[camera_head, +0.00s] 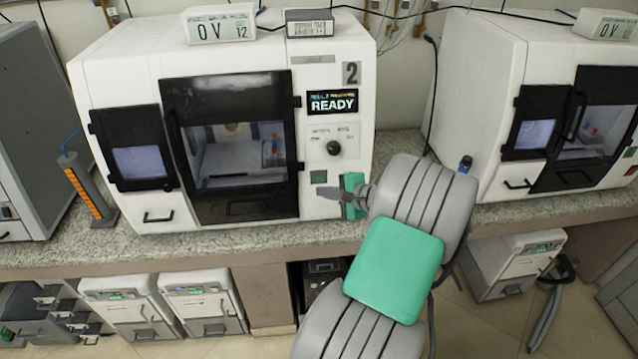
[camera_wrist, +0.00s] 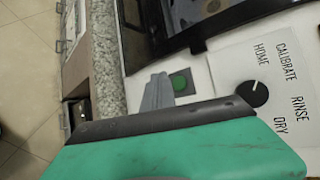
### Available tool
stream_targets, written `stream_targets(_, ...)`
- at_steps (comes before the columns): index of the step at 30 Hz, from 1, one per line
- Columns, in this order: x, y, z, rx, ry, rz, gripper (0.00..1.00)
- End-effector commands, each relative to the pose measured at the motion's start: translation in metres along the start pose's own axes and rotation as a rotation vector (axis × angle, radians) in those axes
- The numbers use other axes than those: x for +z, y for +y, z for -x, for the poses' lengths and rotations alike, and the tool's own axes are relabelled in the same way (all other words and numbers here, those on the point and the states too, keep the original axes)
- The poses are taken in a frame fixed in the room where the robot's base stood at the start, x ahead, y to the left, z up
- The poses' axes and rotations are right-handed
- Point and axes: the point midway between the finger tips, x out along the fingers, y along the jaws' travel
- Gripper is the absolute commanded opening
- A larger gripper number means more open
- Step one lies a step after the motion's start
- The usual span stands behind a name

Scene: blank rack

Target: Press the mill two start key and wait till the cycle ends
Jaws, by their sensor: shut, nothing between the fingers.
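Mill two (camera_head: 130,70) is a white machine on the counter with a "2" label and a screen (camera_head: 332,102) reading "READY". Its dark-framed door (camera_head: 235,150) looks shut. The green start key (camera_head: 319,177) sits low on the front panel, below the black knob (camera_head: 334,148). In the wrist view the green key (camera_wrist: 181,82) is in plain sight, just beyond the grey fingertips. My gripper (camera_head: 324,193) is shut and empty, its tips close to the panel just below the key. I cannot tell whether the tips touch the panel. The gripper also shows in the wrist view (camera_wrist: 158,85).
A second white mill (camera_head: 475,80) stands to the right, a grey cabinet (camera_head: 30,130) to the left. An orange-striped holder (camera_head: 88,195) stands on the granite counter (camera_head: 270,237) left of mill two. Several white units sit below the counter.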

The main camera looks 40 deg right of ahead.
Motion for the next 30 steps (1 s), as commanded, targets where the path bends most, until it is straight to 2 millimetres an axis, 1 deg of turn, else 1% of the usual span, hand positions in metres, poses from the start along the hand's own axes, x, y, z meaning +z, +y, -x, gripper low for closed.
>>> stream_targets(3, -0.0062, -0.0056, -0.009, 0.001, -0.001, 0.001, 0.0)
stream_targets(7, -0.0092, -0.0098, -0.0131, 0.0, -0.001, 0.0, 0.0)
stream_targets(30, -0.0097, -0.0105, -0.0134, 0.0, 0.0, 0.0, 0.0)
